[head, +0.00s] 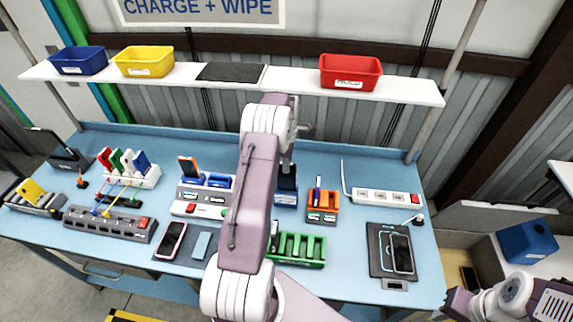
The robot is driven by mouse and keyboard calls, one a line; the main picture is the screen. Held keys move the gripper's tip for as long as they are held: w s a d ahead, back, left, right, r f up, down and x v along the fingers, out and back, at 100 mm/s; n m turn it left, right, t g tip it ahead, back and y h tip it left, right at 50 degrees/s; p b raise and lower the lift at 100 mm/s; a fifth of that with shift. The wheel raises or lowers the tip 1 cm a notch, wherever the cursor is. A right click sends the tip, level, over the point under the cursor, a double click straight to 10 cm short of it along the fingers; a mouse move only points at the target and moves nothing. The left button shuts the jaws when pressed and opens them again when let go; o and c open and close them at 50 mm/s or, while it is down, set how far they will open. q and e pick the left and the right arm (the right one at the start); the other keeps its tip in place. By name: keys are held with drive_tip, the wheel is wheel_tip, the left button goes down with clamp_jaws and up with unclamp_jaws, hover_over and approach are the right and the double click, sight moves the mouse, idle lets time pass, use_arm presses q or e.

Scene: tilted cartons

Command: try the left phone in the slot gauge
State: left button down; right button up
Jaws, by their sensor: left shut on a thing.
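My left arm rises through the middle of the head view. Its gripper (288,163) points down, mostly hidden behind the arm, and is shut on a dark flat thing (288,180), seemingly a phone. This is just above or in a blue block (286,199); I cannot tell whether they touch. A pink-edged phone (172,239) lies on a dark mat left of the arm. Another dark phone (402,254) lies on the pad at right. I cannot tell which block is the slot gauge; a green slotted rack (299,262) stands near the front. My right gripper is out of view.
An orange holder (322,214) and white power strip (386,197) stand right of the blue block. A grey power strip (110,223) and a white stand (147,177) with colourful items are at left. Bins, including a red one (350,72), stand on the shelf.

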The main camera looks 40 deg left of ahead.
use_arm(q)
drive_tip(key=shift+f+b, duration=0.4)
drive_tip(key=shift+f, duration=0.45)
idle(6.7)
